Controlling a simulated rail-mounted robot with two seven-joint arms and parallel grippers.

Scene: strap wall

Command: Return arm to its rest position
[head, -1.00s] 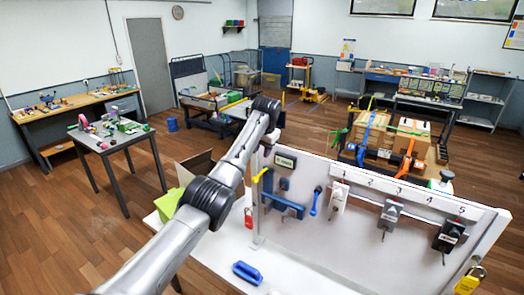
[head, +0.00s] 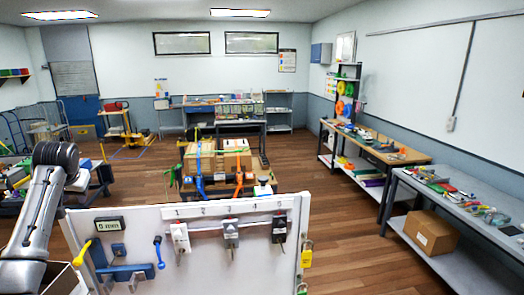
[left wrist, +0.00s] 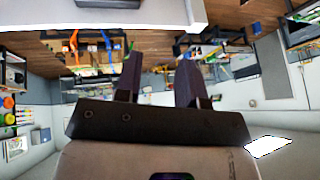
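My left arm (head: 30,225) shows at the left edge of the head view, a grey link with a black joint at its upper end. My left gripper (left wrist: 158,78) shows in the left wrist view. Its two dark fingers stand apart with nothing between them, so it is open and empty. The room appears upside down in that view, and the fingers touch nothing that I can see. My right arm and right gripper are in neither view.
A white panel (head: 150,212) stands in front, with a yellow handle (head: 82,252), a blue lever (head: 158,252), several hanging locks and a yellow padlock (head: 307,253). A pallet with boxes (head: 236,160) is behind it. Benches (head: 375,143) line the right wall. Open floor lies between.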

